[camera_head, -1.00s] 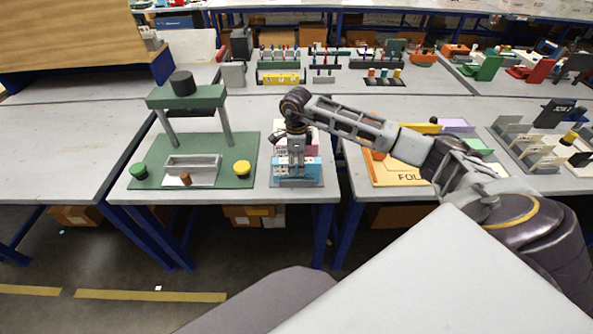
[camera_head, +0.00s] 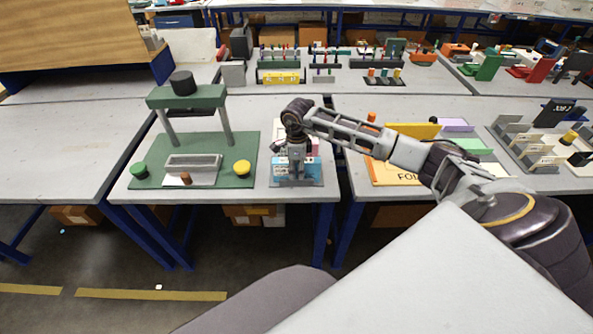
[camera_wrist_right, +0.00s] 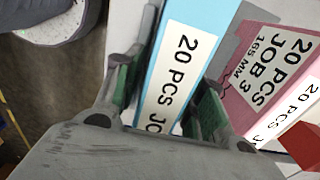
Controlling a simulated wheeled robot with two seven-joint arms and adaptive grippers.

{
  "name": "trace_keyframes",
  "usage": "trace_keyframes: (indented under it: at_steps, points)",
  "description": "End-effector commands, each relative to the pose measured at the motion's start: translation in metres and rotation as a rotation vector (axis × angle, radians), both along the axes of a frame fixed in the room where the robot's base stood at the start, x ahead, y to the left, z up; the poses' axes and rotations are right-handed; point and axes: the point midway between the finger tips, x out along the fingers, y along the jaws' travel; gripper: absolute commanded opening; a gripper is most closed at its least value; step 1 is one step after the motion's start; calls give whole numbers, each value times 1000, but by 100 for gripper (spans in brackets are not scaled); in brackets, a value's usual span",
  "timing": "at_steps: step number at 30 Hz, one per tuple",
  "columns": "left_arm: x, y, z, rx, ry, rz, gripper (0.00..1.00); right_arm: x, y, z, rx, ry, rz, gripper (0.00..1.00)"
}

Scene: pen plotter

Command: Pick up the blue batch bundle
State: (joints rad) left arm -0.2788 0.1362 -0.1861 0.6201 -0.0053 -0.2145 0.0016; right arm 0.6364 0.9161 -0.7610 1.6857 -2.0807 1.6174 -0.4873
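The blue batch bundle (camera_head: 282,167) stands upright at the front of a small grey holder (camera_head: 312,184) on the middle table. In the right wrist view the blue bundle (camera_wrist_right: 185,65) has a white label reading "20 PCS JO…". My right gripper (camera_head: 297,173) is over it, pointing down. In the wrist view its two green-padded fingers (camera_wrist_right: 163,98) are apart, one on each side of the blue bundle. I see a narrow gap at the left finger; contact at the right finger is unclear. My left gripper is not in view.
A pink bundle (camera_wrist_right: 265,75) labelled "JOB 3" stands close behind the blue one. A green press stand (camera_head: 243,145) with green and yellow buttons is to the left.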

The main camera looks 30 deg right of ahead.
Motion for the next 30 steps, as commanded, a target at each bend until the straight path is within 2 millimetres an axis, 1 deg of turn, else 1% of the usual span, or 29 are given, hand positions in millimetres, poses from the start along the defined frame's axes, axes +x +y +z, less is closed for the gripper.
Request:
trace_keyframes:
  at_steps: [1,6,8,16,20,23,26,30]
  points:
    - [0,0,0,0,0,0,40,0,0,0,0,0,0,29]
    - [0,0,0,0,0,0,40,0,0,0,0,0,0,7]
    - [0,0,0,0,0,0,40,0,0,0,0,0,0,0]
    - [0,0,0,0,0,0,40,0,0,1,0,-1,0,0]
    - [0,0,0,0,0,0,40,1,0,6,0,-2,0,0]
    - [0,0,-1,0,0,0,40,1,0,14,1,-3,0,0]
    - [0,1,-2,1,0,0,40,1,0,26,0,-4,0,0]
    - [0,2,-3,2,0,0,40,1,-1,46,0,-4,-1,0]
